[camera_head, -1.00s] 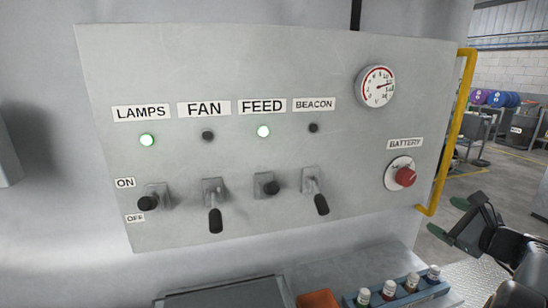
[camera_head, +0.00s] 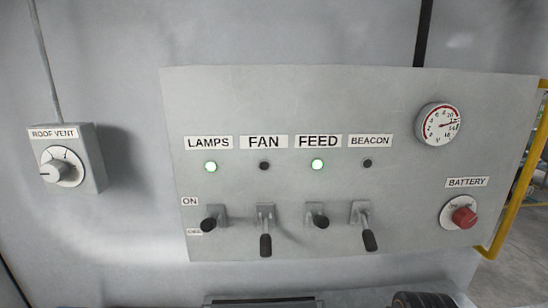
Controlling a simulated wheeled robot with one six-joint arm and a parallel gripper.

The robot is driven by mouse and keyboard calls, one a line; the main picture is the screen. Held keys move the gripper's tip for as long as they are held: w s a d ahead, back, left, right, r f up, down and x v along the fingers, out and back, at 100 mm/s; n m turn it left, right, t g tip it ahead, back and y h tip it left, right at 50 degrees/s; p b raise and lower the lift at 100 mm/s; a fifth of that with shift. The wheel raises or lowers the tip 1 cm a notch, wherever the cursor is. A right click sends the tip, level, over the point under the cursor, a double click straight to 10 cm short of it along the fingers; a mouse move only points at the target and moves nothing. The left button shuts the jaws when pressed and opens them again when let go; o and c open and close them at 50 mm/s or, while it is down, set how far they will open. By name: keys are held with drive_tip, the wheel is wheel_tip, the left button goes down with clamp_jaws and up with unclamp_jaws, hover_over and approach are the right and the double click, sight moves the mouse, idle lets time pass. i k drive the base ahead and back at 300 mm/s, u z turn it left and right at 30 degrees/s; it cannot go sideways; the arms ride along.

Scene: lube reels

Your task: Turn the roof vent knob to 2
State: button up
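The roof vent box (camera_head: 85,145) is a small grey box on the wall at the left, with a "ROOF VENT" label (camera_head: 53,133) on its upper front. Its round knob (camera_head: 57,171) has a white dial face and a grey grip. The dial's numbers are too small to read, so I cannot tell its setting. My gripper is not in view now. A dark rounded part at the bottom right edge may belong to my arm.
A grey switch panel (camera_head: 330,105) fills the middle and right, with levers under LAMPS, FAN, FEED and BEACON. The LAMPS (camera_head: 210,167) and FEED (camera_head: 317,165) lights glow green. A gauge (camera_head: 439,124), red battery knob (camera_head: 464,217) and yellow rail (camera_head: 518,185) are at the right.

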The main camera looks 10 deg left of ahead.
sight(54, 170)
drive_tip(key=u, duration=2)
drive_tip(key=k, duration=0.4)
drive_tip(key=u, duration=0.95)
drive_tip(key=i, duration=1)
drive_tip(key=z, duration=0.1)
